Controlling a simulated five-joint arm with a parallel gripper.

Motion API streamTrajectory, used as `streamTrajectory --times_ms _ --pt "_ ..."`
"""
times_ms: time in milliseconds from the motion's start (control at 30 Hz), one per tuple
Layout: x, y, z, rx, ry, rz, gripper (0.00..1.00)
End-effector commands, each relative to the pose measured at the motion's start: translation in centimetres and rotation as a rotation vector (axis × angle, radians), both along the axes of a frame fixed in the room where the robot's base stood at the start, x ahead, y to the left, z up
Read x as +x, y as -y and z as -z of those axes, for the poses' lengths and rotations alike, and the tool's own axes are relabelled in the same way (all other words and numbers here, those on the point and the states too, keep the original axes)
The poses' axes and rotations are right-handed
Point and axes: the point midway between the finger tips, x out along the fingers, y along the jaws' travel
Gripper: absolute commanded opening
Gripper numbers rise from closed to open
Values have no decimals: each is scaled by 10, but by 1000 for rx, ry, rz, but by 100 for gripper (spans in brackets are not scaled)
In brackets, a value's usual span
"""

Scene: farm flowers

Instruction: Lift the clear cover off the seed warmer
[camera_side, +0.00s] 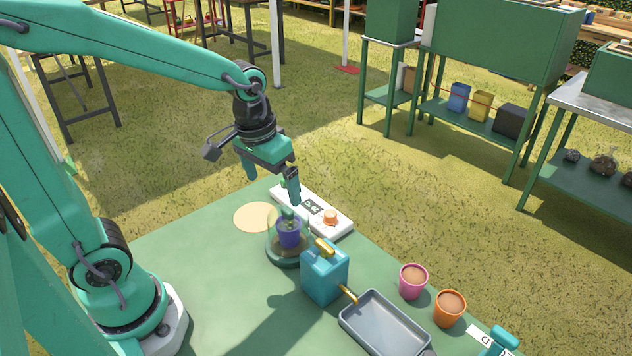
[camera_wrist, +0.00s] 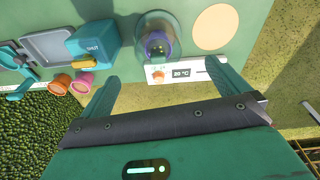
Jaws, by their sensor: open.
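The clear cover (camera_side: 272,228) is a see-through dome over a purple pot (camera_side: 289,236) on a round dark green base. A bit of green shows above the pot. Cover (camera_wrist: 143,27) and pot (camera_wrist: 159,43) also show at the top of the wrist view. The seed warmer's white panel (camera_side: 336,226), with a display and an orange knob, lies behind the dome; the wrist view shows it reading about 28 °C (camera_wrist: 182,72). My gripper (camera_side: 272,190) is open and empty, above and behind the dome. Its two fingers (camera_wrist: 160,75) are wide apart in the wrist view, with the panel between them.
A grey tray (camera_side: 384,325), a pink pot (camera_side: 413,281) and an orange pot (camera_side: 449,307) are farther right. A flat beige disc (camera_side: 255,217) lies left of the dome. The green table (camera_side: 190,262) is clear at left.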

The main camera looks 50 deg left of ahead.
Motion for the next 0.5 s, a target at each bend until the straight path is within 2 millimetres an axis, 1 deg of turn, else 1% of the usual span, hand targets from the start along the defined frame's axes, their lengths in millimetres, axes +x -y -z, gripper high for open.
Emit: streamTrajectory --times_ms 33,233,400,500 --pt "6 1 9 -1 -26 -7 100" --pt "21 4 36 -1 -105 -38 100" --pt "28 5 51 0 -143 -56 100" --pt "30 6 55 0 -152 -60 100"
